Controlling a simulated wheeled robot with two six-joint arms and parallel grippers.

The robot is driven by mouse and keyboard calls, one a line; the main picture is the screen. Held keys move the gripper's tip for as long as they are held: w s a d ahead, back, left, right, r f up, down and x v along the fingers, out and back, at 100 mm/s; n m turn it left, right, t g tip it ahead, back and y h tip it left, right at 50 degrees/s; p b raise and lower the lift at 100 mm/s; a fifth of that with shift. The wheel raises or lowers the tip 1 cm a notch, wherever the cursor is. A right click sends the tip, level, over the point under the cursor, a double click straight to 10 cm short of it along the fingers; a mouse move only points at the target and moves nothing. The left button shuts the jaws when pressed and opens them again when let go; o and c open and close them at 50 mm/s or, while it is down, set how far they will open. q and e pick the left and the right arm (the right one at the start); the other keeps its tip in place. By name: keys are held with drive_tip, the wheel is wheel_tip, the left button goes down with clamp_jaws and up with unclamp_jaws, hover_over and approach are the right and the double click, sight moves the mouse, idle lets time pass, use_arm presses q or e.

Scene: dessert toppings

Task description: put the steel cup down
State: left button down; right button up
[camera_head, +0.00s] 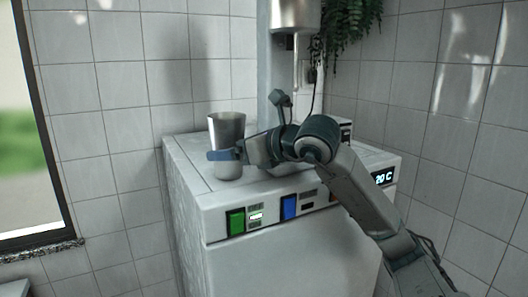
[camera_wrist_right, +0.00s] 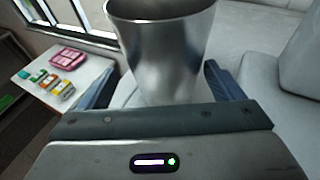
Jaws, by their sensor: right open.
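The steel cup (camera_head: 227,131) stands upright on the left part of the white machine's top (camera_head: 190,155) in the head view. In the right wrist view the cup (camera_wrist_right: 164,50) is between the two fingers, its rim at the top edge of the picture. My right gripper (camera_head: 222,155) comes in from the right, level with the cup's lower half. Its fingers, also in the wrist view (camera_wrist_right: 155,88), are spread on both sides of the cup with small gaps. The cup's far side is hidden. My left gripper is not in view.
The machine's front has a green button (camera_head: 236,222), a blue button (camera_head: 289,207) and a display (camera_head: 384,178). A steel dispenser (camera_head: 296,15) hangs above. In the wrist view, a side table (camera_wrist_right: 62,75) holds a pink tray (camera_wrist_right: 68,58) and several small coloured items.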

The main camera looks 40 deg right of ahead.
drive_tip(key=b+v, duration=0.5)
drive_tip(key=v, duration=0.2)
drive_tip(key=shift+s+d+f, duration=0.1)
drive_tip(key=shift+s+d, duration=0.1)
drive_tip(key=shift+s, duration=0.2)
drive_tip(key=shift+s+r+b, duration=0.3)
drive_tip(key=shift+s+b, duration=0.25)
drive_tip(key=shift+s, duration=0.05)
drive_tip(key=shift+d, duration=0.1)
